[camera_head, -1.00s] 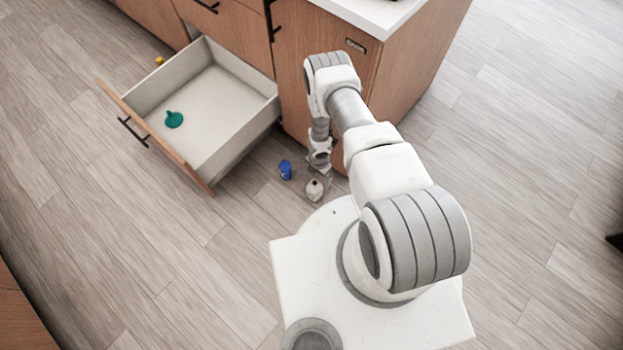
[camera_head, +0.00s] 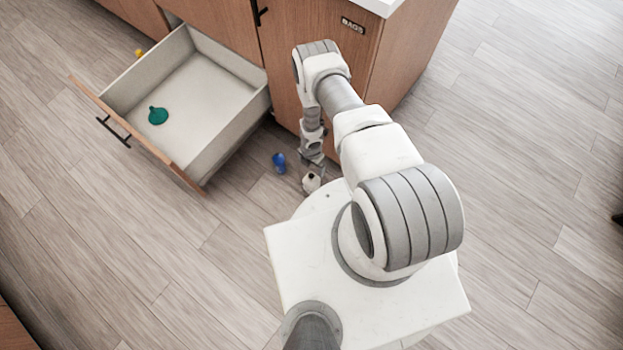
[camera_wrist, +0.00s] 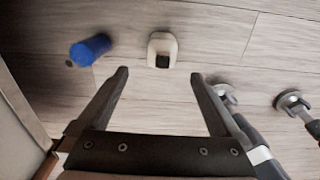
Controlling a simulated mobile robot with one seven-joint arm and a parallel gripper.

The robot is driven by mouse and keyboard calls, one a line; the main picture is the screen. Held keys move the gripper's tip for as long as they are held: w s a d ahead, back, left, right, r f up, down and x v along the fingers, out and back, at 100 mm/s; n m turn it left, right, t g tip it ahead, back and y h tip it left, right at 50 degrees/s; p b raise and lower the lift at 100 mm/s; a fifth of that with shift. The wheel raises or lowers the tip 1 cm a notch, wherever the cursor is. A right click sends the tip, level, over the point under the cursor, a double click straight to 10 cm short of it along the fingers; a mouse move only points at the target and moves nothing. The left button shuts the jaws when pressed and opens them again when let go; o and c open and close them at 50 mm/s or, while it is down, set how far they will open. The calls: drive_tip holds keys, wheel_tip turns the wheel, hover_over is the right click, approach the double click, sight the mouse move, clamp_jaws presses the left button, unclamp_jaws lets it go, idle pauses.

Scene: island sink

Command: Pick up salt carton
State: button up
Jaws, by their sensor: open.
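The salt carton looks like a small beige-white box with a dark patch on its top. It stands on the wood floor in the head view (camera_head: 311,184), close to the front of my base. It also shows in the wrist view (camera_wrist: 156,42), at the top centre, just beyond the gap between my fingertips. My gripper (camera_wrist: 159,75) is open with nothing between its fingers. In the head view it points down close by the carton, partly hidden by my arm. I cannot tell its exact height above the floor.
A blue object (camera_head: 279,162) lies on the floor left of the carton; it also shows in the wrist view (camera_wrist: 92,49). An open drawer (camera_head: 233,140) holds a teal item (camera_head: 158,116). The wooden cabinet (camera_head: 290,85) rises behind. A small yellow thing (camera_head: 139,52) is beyond the drawer.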

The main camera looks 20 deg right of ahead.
wheel_tip(320, 180, down, 7)
drive_tip(key=b, duration=0.5)
drive_tip(key=shift+b, duration=0.35)
drive_tip(key=f+b, duration=0.2)
drive_tip(key=f, duration=0.1)
drive_tip(key=f+b, duration=0.1)
drive_tip(key=f, duration=0.1)
drive_tip(key=shift+s+a, duration=0.1)
drive_tip(key=shift+s, duration=0.25)
drive_tip(key=shift+c, duration=0.3)
clamp_jaws()
